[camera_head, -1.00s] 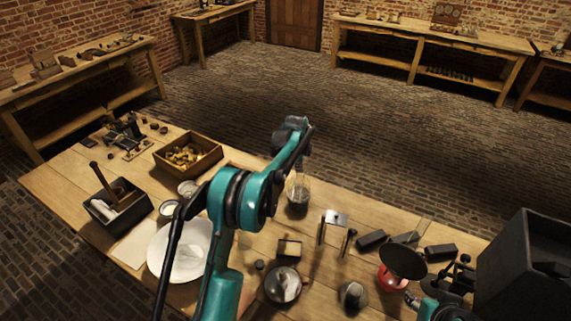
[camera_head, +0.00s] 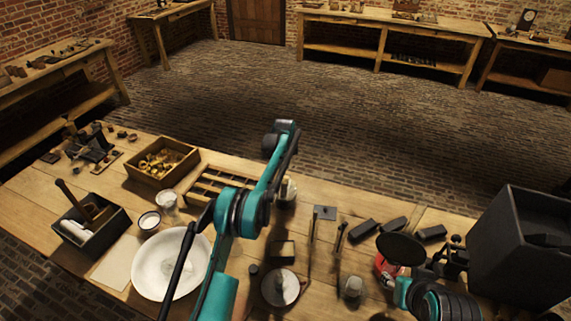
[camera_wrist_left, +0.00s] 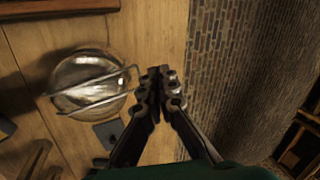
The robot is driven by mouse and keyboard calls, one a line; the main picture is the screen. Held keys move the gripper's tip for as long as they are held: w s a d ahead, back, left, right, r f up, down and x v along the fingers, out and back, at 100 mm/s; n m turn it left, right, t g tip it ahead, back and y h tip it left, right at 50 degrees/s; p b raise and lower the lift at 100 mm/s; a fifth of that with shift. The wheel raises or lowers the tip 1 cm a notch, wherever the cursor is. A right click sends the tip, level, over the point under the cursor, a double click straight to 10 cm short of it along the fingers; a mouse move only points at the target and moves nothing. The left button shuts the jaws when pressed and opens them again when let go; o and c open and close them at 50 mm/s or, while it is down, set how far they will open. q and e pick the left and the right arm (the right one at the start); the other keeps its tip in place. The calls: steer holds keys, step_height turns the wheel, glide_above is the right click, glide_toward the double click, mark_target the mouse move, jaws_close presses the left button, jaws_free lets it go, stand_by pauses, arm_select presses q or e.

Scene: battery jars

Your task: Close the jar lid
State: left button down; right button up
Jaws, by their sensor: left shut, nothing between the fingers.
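The glass jar (camera_head: 288,193) stands on the bench, partly hidden behind my left arm in the head view. The left wrist view shows the jar (camera_wrist_left: 85,80) from above, with a shiny round top and metal wire bars across it. I cannot tell whether its lid is seated. My left gripper (camera_wrist_left: 160,73) is shut and empty, to the right of the jar in that view and apart from it. In the head view my left gripper's fingers cannot be made out. My right gripper (camera_head: 455,255) is at the right, by a dark disc over a red object; its fingers are unclear.
A wooden slotted rack (camera_head: 210,187) is left of the jar. A small metal plate (camera_head: 325,212) and upright rods stand to its right. A white bowl (camera_head: 155,265), a dark tool box (camera_head: 92,228) and a large dark box (camera_head: 525,245) crowd the bench.

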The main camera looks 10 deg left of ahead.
arm_select(q)
steer(key=shift+b+x, duration=0.3)
steer(key=shift+x, duration=0.85)
steer(key=shift+r, duration=0.1)
